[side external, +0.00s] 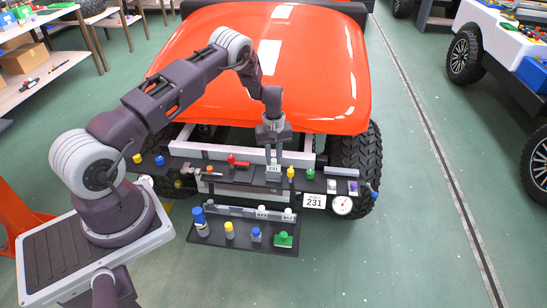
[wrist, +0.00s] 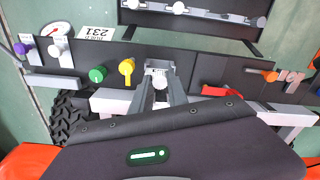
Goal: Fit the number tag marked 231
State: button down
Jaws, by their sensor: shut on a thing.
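My gripper (side external: 273,155) points down over the dark front board (side external: 222,178) of the orange cart. It is shut on a small white number tag (side external: 273,168), whose digits look like 231 but are tiny. In the wrist view my gripper (wrist: 158,88) has its fingers on either side of the tag's white round knob (wrist: 158,77). The tag is at the board's middle; I cannot tell whether it is seated or just above. A white card reading BUILD 231 (side external: 314,201) hangs at the board's right. Two other white tags (side external: 262,212) (side external: 288,214) stand on the lower rack (side external: 222,212).
A yellow knob (side external: 291,173) and a green knob (side external: 310,174) stand close right of my gripper. A red handle (side external: 237,161) lies to its left. A gauge (side external: 342,205) is at the far right. The lower tray holds blue, yellow and green parts (side external: 283,239).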

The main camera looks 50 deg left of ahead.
jog(key=shift+f, duration=2.05)
jog(key=c, duration=1.2)
grip_release()
